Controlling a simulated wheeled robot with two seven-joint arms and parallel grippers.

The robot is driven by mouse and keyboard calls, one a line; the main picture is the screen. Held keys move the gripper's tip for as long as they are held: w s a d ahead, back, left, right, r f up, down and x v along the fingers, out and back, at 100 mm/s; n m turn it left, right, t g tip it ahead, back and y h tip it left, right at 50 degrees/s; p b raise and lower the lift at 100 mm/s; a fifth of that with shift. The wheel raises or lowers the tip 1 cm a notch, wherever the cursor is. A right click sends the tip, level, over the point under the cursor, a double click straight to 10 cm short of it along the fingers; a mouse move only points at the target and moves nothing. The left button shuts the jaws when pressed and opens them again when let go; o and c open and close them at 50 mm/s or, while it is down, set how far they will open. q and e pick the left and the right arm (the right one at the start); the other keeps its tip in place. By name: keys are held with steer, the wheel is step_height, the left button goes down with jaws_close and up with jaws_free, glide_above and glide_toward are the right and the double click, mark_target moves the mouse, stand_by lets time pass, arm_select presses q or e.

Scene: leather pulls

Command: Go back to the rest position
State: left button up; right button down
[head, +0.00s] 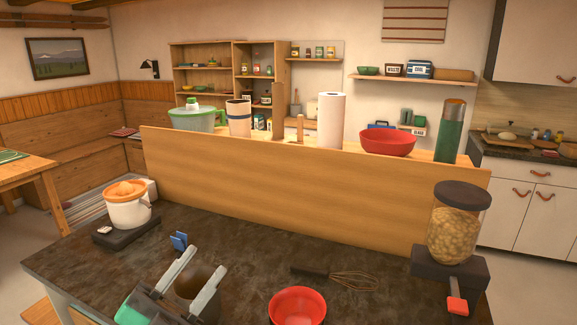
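My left gripper (202,266) comes in at the bottom left, low over the dark counter (240,245). Its two grey fingers are spread well apart, and I see nothing gripped between their tips. A dark brown pot (200,280) shows between and beyond the fingers; I cannot tell whether they touch it. A blue-topped utensil (179,241) sticks up beside the far end of the left finger. My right gripper is not in this view.
A red bowl (297,307) and a whisk (345,279) lie on the counter. A nut dispenser (453,230) stands at right and a white-orange juicer (127,203) at left. A wooden panel (300,195) closes the back, below a paper roll (331,120) and green flask (450,130). The counter's middle is clear.

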arm_select(q)
steer(key=w+a+f+n+g+y, duration=0.1)
steer(key=a+f+n+y, duration=0.5)
steer(key=f+n+y, duration=0.5)
steer(key=w+a+f+n+g+y, duration=0.1)
steer(key=a+f+n+y, duration=0.6)
steer(key=f+y, duration=0.4)
steer(key=s+d+f+n+g+h, duration=0.1)
steer(key=s+d+f+g+h, duration=0.2)
steer(key=s+f+g, duration=1.25)
steer(key=s+f+t, duration=0.1)
steer(key=s+f, duration=0.1)
steer(key=f, duration=1.5)
steer(key=s+f+t, duration=0.2)
steer(key=f, duration=1.5)
steer(key=s+a+f+g+p, duration=0.1)
steer(key=s+a+f, duration=0.2)
steer(key=s+f, duration=1.6)
steer(key=shift+a+g, duration=0.2)
steer(key=shift+g, duration=0.15)
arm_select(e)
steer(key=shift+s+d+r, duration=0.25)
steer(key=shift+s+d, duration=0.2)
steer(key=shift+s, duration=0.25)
